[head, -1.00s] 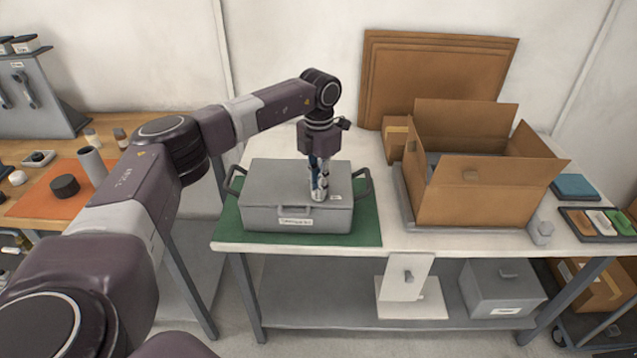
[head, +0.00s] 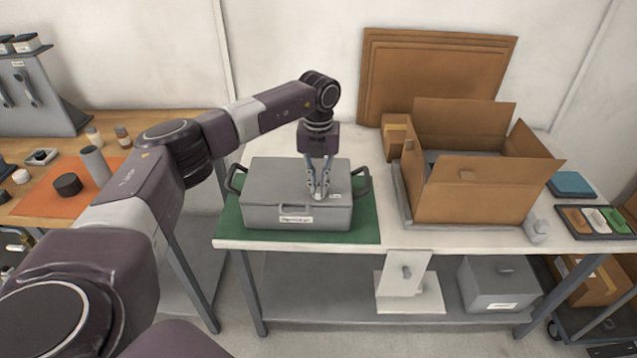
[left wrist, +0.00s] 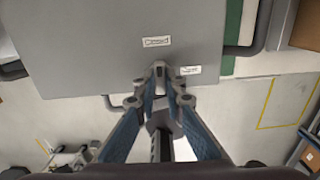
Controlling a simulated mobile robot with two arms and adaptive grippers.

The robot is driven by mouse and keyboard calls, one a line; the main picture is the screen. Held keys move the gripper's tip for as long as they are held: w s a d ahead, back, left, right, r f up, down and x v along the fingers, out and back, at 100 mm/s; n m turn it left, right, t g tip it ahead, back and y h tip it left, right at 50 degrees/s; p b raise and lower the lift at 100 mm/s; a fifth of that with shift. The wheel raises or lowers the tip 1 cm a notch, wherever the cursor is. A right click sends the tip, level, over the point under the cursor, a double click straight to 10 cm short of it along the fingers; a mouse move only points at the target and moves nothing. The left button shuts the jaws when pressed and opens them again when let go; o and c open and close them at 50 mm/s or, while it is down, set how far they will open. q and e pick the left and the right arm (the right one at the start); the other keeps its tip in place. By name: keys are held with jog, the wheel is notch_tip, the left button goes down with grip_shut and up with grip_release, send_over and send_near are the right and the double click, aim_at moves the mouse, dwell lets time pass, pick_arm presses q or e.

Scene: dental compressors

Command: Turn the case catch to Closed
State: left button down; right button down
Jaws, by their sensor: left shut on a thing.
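The grey case (head: 270,205) sits shut on a green mat (head: 229,222) on the white table. Its lid also fills the top of the left wrist view (left wrist: 90,50). My left gripper (head: 319,194) points down at the right front part of the lid. In the left wrist view its fingertips (left wrist: 160,80) are together on the small case catch, which they mostly hide. A label reading "Closed" (left wrist: 157,41) lies on the lid beyond the fingertips. A second small label (left wrist: 190,70), too small to read, lies just right of them. My right gripper is not in view.
An open cardboard box (head: 480,190) stands to the right of the case. A tray of coloured pieces (head: 597,221) is at the far right. The case's black side handles (head: 362,180) stick out. A grey box (head: 500,285) is on the lower shelf.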

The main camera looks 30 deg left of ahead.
aim_at(319, 188)
pick_arm(q)
jog(key=shift+w+n, duration=0.1)
jog(key=shift+n, duration=0.3)
jog(key=c, duration=2)
grip_release()
notch_tip(319, 188, up, 12)
jog(key=shift+r, duration=0.1)
jog(key=shift+d, duration=0.1)
